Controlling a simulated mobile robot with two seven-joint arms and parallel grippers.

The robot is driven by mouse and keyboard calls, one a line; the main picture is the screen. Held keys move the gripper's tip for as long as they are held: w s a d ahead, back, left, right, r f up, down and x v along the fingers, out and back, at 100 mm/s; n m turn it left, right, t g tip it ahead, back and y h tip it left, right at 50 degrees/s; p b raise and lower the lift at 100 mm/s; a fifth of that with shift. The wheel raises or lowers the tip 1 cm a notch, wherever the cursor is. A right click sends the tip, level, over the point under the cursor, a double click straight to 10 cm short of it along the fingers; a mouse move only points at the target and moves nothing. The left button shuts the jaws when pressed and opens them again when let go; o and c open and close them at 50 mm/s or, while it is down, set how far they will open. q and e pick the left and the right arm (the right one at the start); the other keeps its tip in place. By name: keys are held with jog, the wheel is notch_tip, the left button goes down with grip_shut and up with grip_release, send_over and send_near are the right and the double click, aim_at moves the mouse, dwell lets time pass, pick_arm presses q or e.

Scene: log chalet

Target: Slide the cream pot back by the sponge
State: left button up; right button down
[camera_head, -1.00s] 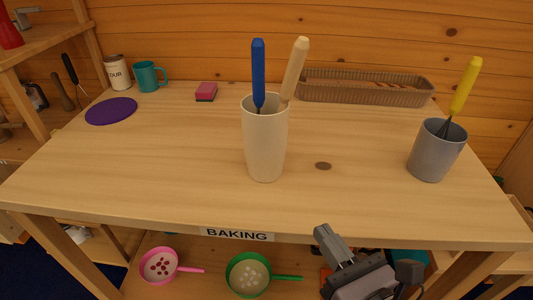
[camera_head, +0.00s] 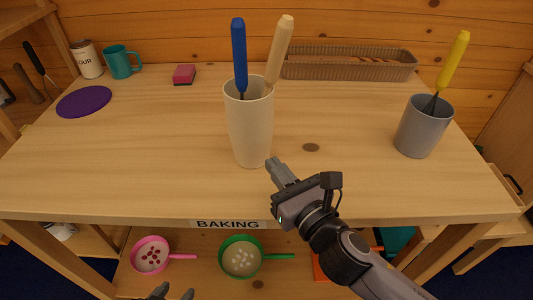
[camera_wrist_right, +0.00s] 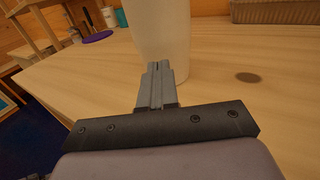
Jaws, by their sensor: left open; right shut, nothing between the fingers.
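The cream pot (camera_head: 250,130) stands upright near the middle of the table, with a blue-handled and a cream-handled utensil in it. Its lower part shows in the right wrist view (camera_wrist_right: 163,35). The pink sponge (camera_head: 184,74) lies at the back, left of the pot. My right gripper (camera_head: 273,163) is shut and empty at the pot's front right base; in the right wrist view its fingertips (camera_wrist_right: 158,66) overlap the pot's base, and I cannot tell whether they touch. My left gripper (camera_head: 170,293) is open at the bottom edge, mostly out of view, below the table's front.
A grey pot (camera_head: 424,128) with a yellow-handled whisk stands at the right. A long basket (camera_head: 350,63) lies along the back wall. A purple disc (camera_head: 84,101), a teal mug (camera_head: 122,62) and a flour tin (camera_head: 87,59) are at the back left. Table between pot and sponge is clear.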

aim_at(260, 147)
jog(key=shift+x, duration=2.05)
jog(key=shift+w, duration=0.1)
